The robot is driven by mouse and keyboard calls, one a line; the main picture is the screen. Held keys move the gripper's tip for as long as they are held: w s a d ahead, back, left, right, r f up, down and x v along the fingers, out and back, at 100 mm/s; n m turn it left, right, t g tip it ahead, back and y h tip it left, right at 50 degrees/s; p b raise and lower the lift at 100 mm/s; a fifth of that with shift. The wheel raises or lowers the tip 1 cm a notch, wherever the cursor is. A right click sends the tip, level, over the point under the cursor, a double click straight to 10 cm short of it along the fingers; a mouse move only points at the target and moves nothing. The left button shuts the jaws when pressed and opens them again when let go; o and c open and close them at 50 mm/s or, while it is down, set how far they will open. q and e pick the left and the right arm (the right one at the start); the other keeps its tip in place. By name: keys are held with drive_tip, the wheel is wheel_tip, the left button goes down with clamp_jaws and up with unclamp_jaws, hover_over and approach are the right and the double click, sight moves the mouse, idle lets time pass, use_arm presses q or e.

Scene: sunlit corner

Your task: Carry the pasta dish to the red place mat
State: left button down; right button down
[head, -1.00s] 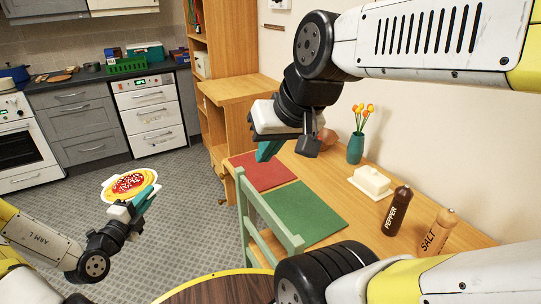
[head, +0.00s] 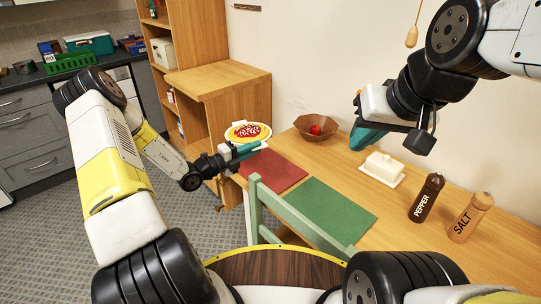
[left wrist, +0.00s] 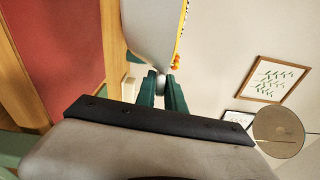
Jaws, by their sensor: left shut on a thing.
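The pasta dish (head: 247,133), a white plate with a yellow rim and red sauce on top, is held by its edge in my left gripper (head: 246,151). The gripper is shut on it. In the left wrist view the green fingers (left wrist: 162,92) grip the edge of the dish (left wrist: 152,25). The red place mat (head: 272,171) lies on the wooden table; the dish is at its far left side, seemingly above the table's end. The mat also shows in the left wrist view (left wrist: 55,55). My right gripper (head: 365,138) hangs over the table's back; its finger gap is unclear.
A green mat (head: 320,212) lies in front of the red one, with a green chair (head: 285,215) beside the table. A brown bowl (head: 316,128), a butter dish (head: 380,169), a pepper mill (head: 426,198) and a salt mill (head: 470,217) stand on the table.

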sight(258, 168)
use_arm(q)
drive_tip(key=shift+w+d+f+m+g+h, duration=0.15)
drive_tip(key=shift+w+d+m+g+h, duration=0.15)
drive_tip(key=shift+w, duration=0.25)
drive_tip(key=shift+w+d+f+m+g+h, duration=0.1)
drive_tip(key=shift+w+d+m+g+h, duration=0.2)
drive_tip(key=shift+w, duration=0.25)
drive_tip(key=shift+w+d+f, duration=0.1)
drive_tip(key=shift+w+f, duration=0.1)
drive_tip(key=shift+f, duration=0.05)
wheel_tip(258, 168, down, 10)
drive_tip(key=shift+r, duration=0.15)
drive_tip(key=c, duration=1.4)
unclamp_jaws()
drive_tip(key=shift+c, duration=0.2)
